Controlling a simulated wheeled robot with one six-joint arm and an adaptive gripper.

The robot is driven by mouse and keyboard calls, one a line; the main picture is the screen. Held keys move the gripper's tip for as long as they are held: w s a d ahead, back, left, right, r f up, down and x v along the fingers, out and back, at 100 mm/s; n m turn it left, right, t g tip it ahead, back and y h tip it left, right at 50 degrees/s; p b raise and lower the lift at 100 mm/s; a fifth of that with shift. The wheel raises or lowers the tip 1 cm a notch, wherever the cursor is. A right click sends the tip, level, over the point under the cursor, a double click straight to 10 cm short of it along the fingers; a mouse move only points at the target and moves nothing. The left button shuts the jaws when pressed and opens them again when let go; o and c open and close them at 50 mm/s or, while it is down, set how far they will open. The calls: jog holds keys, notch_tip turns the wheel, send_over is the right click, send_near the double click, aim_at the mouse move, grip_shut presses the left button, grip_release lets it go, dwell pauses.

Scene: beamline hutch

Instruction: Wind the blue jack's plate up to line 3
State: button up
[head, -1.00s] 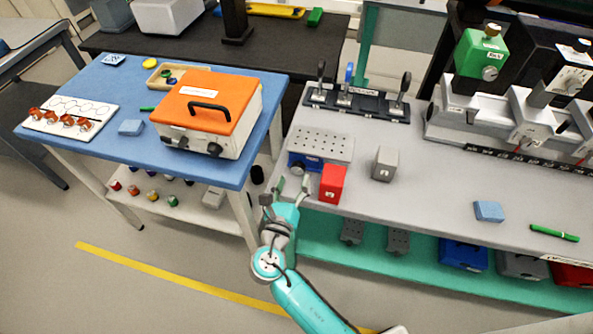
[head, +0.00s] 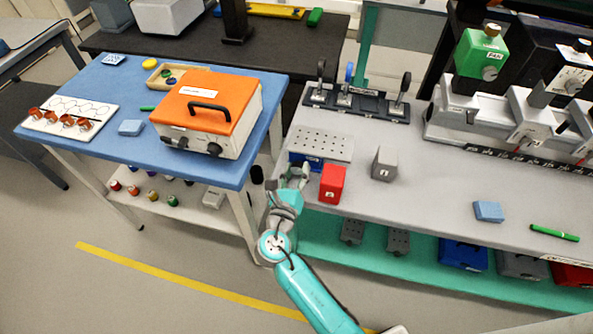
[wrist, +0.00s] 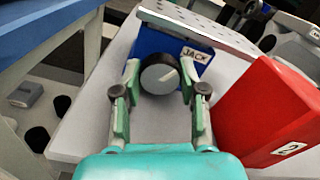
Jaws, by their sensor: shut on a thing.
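The blue jack (wrist: 152,41) stands at the left front corner of the grey bench, with a "JACK" label on its front. Its perforated grey plate (head: 322,144) lies on top; the wrist view also shows the plate's edge (wrist: 195,25). A round dark knob with a grey face (wrist: 160,75) sticks out of the jack's front. My gripper (wrist: 160,80) is in front of the jack, its two fingers shut on the knob from left and right. In the head view my gripper (head: 289,172) hides the knob. I cannot make out any height lines.
A red block (head: 332,184) marked 2 stands close to the right of my gripper, also in the wrist view (wrist: 275,110). A grey block (head: 384,164) is farther right. The blue table (head: 215,172) with an orange-lidded case (head: 207,105) is to the left.

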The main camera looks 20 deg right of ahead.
jog(key=shift+m, duration=0.4)
jog(key=m, duration=0.3)
jog(key=shift+m, duration=2.7)
jog(key=o, duration=1.1)
jog(key=shift+o, duration=0.2)
jog(key=v, duration=1.2)
